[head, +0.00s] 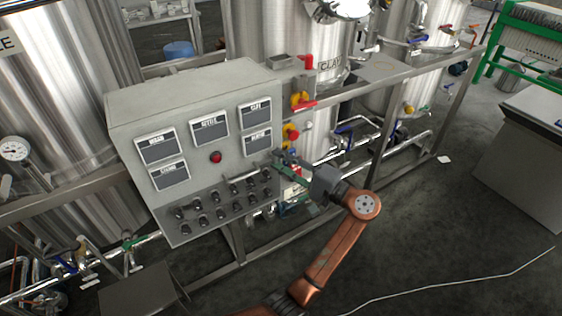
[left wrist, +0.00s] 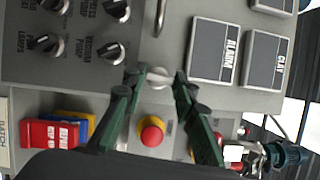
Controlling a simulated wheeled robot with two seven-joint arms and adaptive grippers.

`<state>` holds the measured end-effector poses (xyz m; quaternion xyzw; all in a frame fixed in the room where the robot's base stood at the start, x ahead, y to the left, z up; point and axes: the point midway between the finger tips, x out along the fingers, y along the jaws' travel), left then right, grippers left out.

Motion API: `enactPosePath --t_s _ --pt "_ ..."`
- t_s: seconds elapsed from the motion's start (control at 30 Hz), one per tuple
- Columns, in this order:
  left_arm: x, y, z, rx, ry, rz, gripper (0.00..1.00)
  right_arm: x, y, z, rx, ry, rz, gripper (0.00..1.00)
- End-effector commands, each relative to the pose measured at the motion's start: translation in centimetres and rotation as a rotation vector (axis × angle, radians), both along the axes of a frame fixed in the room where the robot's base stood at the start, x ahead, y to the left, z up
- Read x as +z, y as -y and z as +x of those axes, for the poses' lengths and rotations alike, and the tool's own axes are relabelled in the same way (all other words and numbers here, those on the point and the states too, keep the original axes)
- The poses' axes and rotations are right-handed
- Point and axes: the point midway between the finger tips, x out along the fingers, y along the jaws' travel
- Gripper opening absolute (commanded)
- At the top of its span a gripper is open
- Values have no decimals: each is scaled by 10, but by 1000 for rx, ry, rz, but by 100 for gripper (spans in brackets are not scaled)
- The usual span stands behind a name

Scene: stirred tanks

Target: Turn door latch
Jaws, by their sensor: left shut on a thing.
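The door latch (left wrist: 158,76) is a small silvery knob on the grey control cabinet (head: 180,95). In the left wrist view it lies between the two green fingertips. My left gripper (left wrist: 157,77) is shut on it. In the head view my left gripper (head: 279,160) reaches the lower right edge of the cabinet's front. The latch itself cannot be made out there, as the fingers cover that spot.
A red button on a yellow base (left wrist: 152,131) sits between the fingers, close to the latch. Display panels (head: 209,129) and black knobs (head: 193,229) cover the cabinet front. Steel tanks (head: 290,60) and frame rails stand behind. The floor at the lower right is mostly clear.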

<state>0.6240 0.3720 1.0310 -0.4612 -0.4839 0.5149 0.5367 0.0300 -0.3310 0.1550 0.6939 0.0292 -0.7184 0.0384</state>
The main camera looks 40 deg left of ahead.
Motion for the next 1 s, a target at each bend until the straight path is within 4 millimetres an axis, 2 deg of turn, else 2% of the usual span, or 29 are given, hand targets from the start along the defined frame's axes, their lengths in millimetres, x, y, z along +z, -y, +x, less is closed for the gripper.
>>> enactPosePath --t_s 0.27,0.8,0.83,1.0 --pt "0 0 1 -2 94 -42 2 -2 1 -7 3 -3 0 36" --pt "0 0 0 -2 119 -52 2 -3 0 3 8 7 0 36" --pt "0 0 0 -2 119 -51 26 -3 0 3 8 7 0 36" --pt "0 0 0 -1 118 -51 38 -3 0 0 7 5 1 36"
